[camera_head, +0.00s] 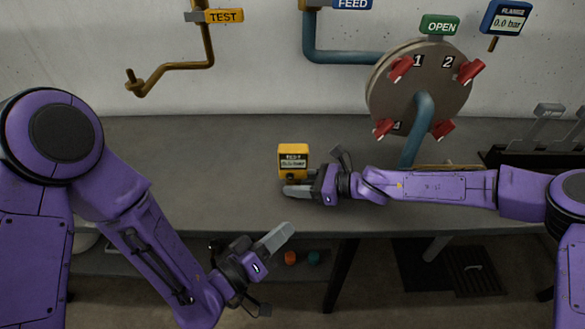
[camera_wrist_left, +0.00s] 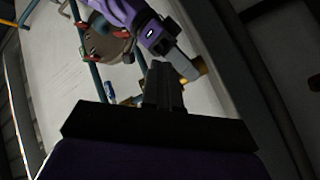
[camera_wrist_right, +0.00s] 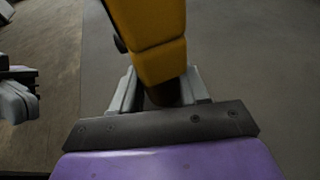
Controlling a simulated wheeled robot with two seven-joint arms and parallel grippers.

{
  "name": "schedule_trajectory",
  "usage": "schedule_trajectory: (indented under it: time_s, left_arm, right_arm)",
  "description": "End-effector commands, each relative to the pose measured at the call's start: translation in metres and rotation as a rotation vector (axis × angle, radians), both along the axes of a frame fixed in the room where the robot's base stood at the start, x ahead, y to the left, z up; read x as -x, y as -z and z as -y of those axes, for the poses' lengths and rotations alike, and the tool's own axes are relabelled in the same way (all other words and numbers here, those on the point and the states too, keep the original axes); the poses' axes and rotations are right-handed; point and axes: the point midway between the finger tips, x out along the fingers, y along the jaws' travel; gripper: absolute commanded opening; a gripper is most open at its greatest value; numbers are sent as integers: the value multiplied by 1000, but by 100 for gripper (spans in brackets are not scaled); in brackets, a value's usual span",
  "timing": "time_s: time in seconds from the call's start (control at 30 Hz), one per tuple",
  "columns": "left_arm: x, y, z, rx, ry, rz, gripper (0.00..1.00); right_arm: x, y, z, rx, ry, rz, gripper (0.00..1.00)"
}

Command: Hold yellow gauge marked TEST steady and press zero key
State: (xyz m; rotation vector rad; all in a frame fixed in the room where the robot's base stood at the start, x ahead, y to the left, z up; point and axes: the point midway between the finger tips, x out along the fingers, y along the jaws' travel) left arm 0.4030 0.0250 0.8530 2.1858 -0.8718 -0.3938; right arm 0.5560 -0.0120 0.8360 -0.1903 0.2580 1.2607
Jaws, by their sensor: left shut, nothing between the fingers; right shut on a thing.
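The yellow gauge (camera_head: 293,157) stands upright near the front of the grey worktop in the head view, its display facing me. The lettering on it is too small to read surely. My right gripper (camera_head: 298,190) reaches in from the right and is shut on the lower part of the gauge. The right wrist view shows the yellow body (camera_wrist_right: 155,45) between the fingers (camera_wrist_right: 158,92). My left gripper (camera_head: 277,237) is shut and empty, below and left of the gauge, in front of the worktop edge. The left wrist view shows its closed fingers (camera_wrist_left: 163,85). I cannot make out the zero key.
The grey worktop (camera_head: 200,165) is clear left of the gauge. A round valve plate (camera_head: 418,85) with red handles stands at the back right. A yellow TEST tag (camera_head: 223,16) hangs on a brass pipe. A blue display (camera_head: 507,18) is at the upper right.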

Motion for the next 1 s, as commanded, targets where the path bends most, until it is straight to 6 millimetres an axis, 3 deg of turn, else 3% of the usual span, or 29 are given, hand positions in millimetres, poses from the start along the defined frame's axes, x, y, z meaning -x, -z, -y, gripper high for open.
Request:
schedule_trajectory:
  time_s: [0.1, 0.2, 0.7, 1.0]
  left_arm:
    - [-1, -20, 7, 66, 28, 32, 0]
    - [-4, -25, 9, 83, 37, 39, 0]
    - [-78, -24, 8, 81, 35, 38, 0]
    - [-89, -23, 8, 81, 34, 35, 0]
  right_arm:
    - [0, 1, 0, 1, 0, -1, 27]
    - [0, 1, 0, 1, 0, -1, 27]
    - [0, 1, 0, 1, 0, -1, 27]
    - [0, 1, 0, 1, 0, -1, 27]
